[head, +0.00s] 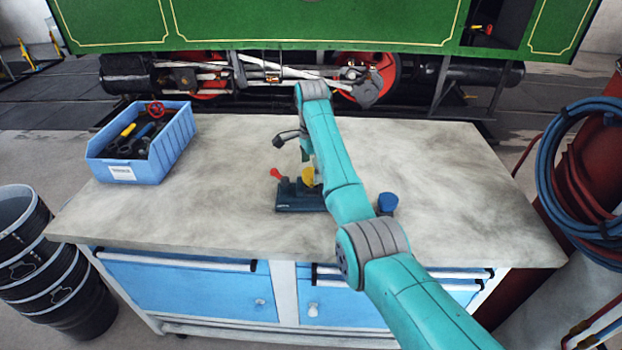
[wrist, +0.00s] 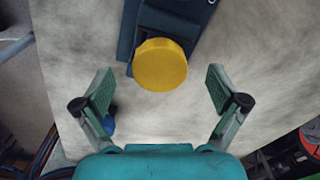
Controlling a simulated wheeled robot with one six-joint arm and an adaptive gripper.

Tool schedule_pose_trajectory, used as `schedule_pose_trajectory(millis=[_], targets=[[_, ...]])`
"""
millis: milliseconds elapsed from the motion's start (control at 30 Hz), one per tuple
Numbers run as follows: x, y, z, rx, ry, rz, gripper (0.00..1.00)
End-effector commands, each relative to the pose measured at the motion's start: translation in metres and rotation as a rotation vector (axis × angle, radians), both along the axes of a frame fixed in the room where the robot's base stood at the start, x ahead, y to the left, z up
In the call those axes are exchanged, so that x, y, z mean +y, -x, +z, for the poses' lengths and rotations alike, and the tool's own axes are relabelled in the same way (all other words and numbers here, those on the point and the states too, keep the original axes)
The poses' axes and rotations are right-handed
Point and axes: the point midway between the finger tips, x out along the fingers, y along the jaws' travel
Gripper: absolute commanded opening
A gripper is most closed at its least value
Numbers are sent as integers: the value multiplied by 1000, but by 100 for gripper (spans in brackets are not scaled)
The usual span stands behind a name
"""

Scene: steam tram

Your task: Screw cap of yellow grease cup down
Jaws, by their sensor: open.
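The yellow grease cup cap (wrist: 160,66) is a round disc seen from above in the wrist view, on a dark blue-grey base block (wrist: 163,22). In the head view the yellow cap (head: 309,177) stands on the base (head: 293,198), partly hidden by my arm. My gripper (wrist: 160,88) is open. Its two fingers lie left and right of the cap in the wrist view, with clear gaps on both sides and no contact. How far above the cap the fingers are, I cannot tell.
A red-knobbed part (head: 276,173) stands on the base, left of the cap. A blue cup-shaped object (head: 387,203) stands right of my arm on the worktop (head: 440,180). A blue bin of tools (head: 175,150) is at the back left. The worktop's right side is clear.

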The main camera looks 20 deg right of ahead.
Motion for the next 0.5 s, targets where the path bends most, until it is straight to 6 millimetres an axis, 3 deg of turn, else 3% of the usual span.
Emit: schedule_pose_trajectory(millis=[500], targets=[[0, 0, 31, 0, 0, 0, 96]])
